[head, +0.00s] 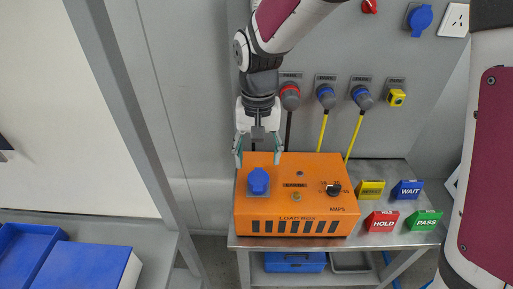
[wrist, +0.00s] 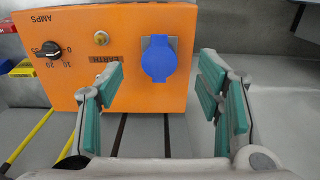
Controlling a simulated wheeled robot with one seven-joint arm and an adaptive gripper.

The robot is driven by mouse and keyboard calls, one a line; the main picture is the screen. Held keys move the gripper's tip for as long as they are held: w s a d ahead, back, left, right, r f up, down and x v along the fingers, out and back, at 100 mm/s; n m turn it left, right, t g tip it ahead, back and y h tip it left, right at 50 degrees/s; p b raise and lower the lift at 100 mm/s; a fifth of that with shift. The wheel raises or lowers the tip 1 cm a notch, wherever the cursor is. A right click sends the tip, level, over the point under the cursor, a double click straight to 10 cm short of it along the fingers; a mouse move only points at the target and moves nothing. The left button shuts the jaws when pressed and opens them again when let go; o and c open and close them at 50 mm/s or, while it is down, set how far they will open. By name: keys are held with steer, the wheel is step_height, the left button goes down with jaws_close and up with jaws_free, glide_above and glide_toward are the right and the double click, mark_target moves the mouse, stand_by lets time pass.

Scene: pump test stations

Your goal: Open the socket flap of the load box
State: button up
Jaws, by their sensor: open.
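The load box (head: 296,217) is an orange box on a metal bench, with vents along its front and a black knob on top. Its blue socket flap (head: 259,181) lies at the left of the top face and looks closed. The flap also shows in the wrist view (wrist: 158,59), on a grey mount. My gripper (head: 259,158) is open and empty above the back left edge of the box, behind the flap. In the wrist view its green-padded fingers (wrist: 165,95) stand wide apart, with the flap beyond them and not touched.
Signs reading HOLD (head: 382,221), PASS (head: 424,220) and WAIT (head: 407,190) and a yellow one (head: 370,190) stand right of the box. Plugs with cables hang on the wall panel behind. A blue case (head: 294,262) sits on the lower shelf.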

mark_target(259, 186)
step_height(259, 186, down, 9)
steer(key=shift+f, duration=0.15)
stand_by(0.4)
jaws_close()
steer(key=shift+d, duration=0.1)
